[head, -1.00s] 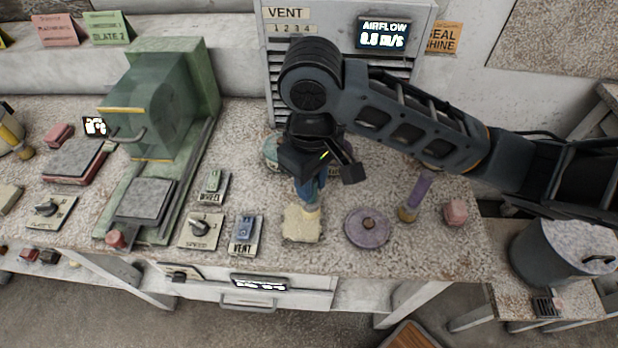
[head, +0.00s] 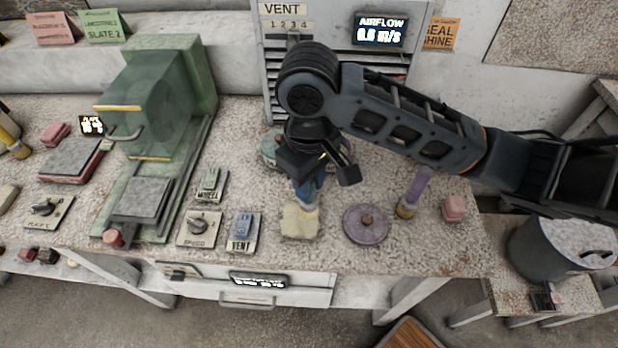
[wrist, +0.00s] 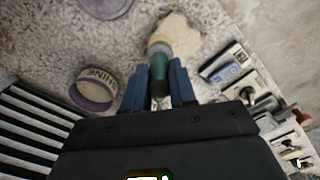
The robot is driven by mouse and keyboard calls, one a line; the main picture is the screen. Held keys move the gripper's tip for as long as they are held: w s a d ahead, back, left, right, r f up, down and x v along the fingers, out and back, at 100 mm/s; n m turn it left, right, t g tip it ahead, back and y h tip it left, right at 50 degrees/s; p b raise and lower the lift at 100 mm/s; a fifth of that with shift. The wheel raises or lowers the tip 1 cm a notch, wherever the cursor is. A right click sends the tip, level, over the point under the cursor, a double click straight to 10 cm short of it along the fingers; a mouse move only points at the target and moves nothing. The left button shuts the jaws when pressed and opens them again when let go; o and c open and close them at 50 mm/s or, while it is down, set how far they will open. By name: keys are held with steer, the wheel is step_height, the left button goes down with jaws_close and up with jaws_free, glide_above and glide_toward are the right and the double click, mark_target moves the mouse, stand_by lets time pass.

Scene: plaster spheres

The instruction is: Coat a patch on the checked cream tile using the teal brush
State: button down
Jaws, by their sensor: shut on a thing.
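My gripper (head: 308,186) is shut on the teal brush, whose teal handle (wrist: 159,72) stands between the two blue fingers in the wrist view. The brush's pale bristle end points down at the cream tile (head: 300,224). The tile is a rough-edged cream piece lying flat near the bench's front edge; it also shows in the wrist view (wrist: 182,35). The bristle end overlaps the tile's back edge in both views; I cannot tell if it touches. No check pattern or coated patch can be made out on the tile.
A purple-handled brush (head: 413,193) and a pink block (head: 454,208) are further right. The VENT switch (head: 243,232) is close on the left. A tub labelled SHINE (wrist: 94,90) shows in the wrist view.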

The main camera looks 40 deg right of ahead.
steer(key=shift+s+a, duration=0.1)
steer(key=shift+s+a, duration=0.55)
steer(key=shift+w+d, duration=1.3)
steer(key=shift+s+a, duration=1.3)
